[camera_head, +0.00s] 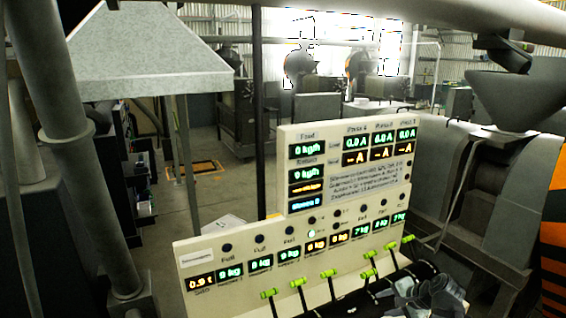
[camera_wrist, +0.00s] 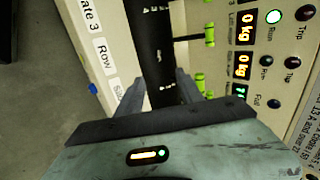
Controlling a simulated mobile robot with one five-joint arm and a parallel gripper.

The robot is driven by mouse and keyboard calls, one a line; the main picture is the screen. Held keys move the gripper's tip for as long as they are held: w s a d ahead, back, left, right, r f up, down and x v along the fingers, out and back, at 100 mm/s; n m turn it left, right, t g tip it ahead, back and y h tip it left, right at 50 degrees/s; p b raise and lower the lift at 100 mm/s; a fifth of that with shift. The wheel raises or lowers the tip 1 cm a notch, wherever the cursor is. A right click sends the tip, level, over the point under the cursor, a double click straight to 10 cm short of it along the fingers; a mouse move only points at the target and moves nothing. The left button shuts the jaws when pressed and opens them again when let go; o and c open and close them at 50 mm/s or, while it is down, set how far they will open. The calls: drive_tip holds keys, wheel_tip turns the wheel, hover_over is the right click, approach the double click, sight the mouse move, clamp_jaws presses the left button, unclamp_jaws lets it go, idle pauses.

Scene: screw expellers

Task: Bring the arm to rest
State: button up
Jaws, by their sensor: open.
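My gripper (camera_head: 428,292) is low at the right in the head view, close in front of the control panel (camera_head: 230,254). In the wrist view my gripper (camera_wrist: 158,92) has its two grey fingers apart, with nothing between them. Beyond the fingers lies a dark strip (camera_wrist: 150,40) beside the panel's face. Green-handled levers (camera_head: 330,273) stand along the panel's lower edge; one green handle (camera_wrist: 209,34) shows near the fingers in the wrist view. I cannot tell whether the fingers touch the strip.
A grey hopper (camera_head: 515,98) and press stand at the right. A grey hood (camera_head: 145,55) on posts is at the upper left, and a thick pipe (camera_head: 70,150) runs down the left. Open floor (camera_head: 215,190) lies behind the panel.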

drive_tip(key=s+a+f+n+g+b, duration=0.1)
drive_tip(key=a+f+n+b, duration=0.1)
drive_tip(key=a+f, duration=0.3)
drive_tip(key=s+a+f+n+g+b, duration=0.1)
drive_tip(key=a+f+n+g+b, duration=0.1)
drive_tip(key=a+f+b, duration=0.3)
drive_tip(key=s+a+f+n+g+h+b, duration=0.1)
drive_tip(key=a+f+n+b, duration=0.3)
drive_tip(key=a, duration=0.5)
drive_tip(key=shift+s+a+f+g, duration=0.15)
drive_tip(key=shift+s+f, duration=0.15)
drive_tip(key=shift+f, duration=0.3)
drive_tip(key=shift+s+a+f+g, duration=0.15)
drive_tip(key=shift+s+f, duration=0.1)
drive_tip(key=shift+f, duration=0.3)
drive_tip(key=s+n, duration=0.1)
drive_tip(key=s+d+f+n+g+h, duration=0.1)
drive_tip(key=shift+s+d+f+h, duration=0.1)
drive_tip(key=shift+s+d+h, duration=0.05)
drive_tip(key=shift+s+h, duration=0.2)
drive_tip(key=d, duration=0.1)
drive_tip(key=s+d+n+g, duration=0.1)
drive_tip(key=s+d+n+h, duration=0.1)
drive_tip(key=shift+s+r, duration=0.15)
drive_tip(key=shift+r, duration=0.1)
drive_tip(key=shift+a, duration=0.1)
